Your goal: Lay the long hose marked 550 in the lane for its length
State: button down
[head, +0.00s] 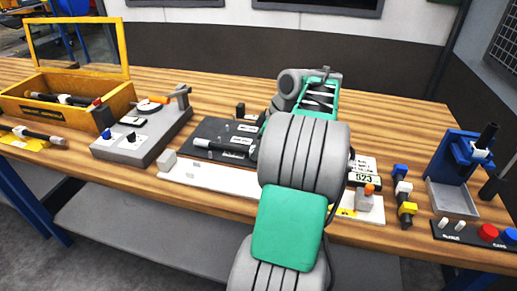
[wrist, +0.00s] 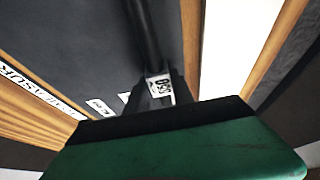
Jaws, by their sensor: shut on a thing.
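In the wrist view my gripper (wrist: 160,92) is shut on a black hose (wrist: 143,35). A white tag (wrist: 158,85) on the hose, seen upside down between the fingers, reads 550. The hose runs away from the fingers over a dark board (wrist: 85,35). In the head view my arm hides the gripper. A black hose (head: 212,144), which seems to be the held one, shows left of my arm over the dark board (head: 205,128) with its white lane labels (head: 245,128). I cannot tell whether it touches the board.
A white strip (head: 205,179) lies along the board's front. A yellow bin (head: 65,110) with hoses and a grey fixture (head: 145,135) stand left. Right are a card reading 523 (head: 365,179), a small post with an orange top (head: 369,200), a blue stand (head: 460,160) and a button panel (head: 470,235).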

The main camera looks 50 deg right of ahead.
jog(key=shift+f, duration=0.25)
jog(key=c, duration=1)
grip_release()
notch_tip(320, 180, up, 7)
jog(key=p, duration=0.6)
jog(key=shift+r+p, duration=0.1)
jog(key=shift+p, duration=0.3)
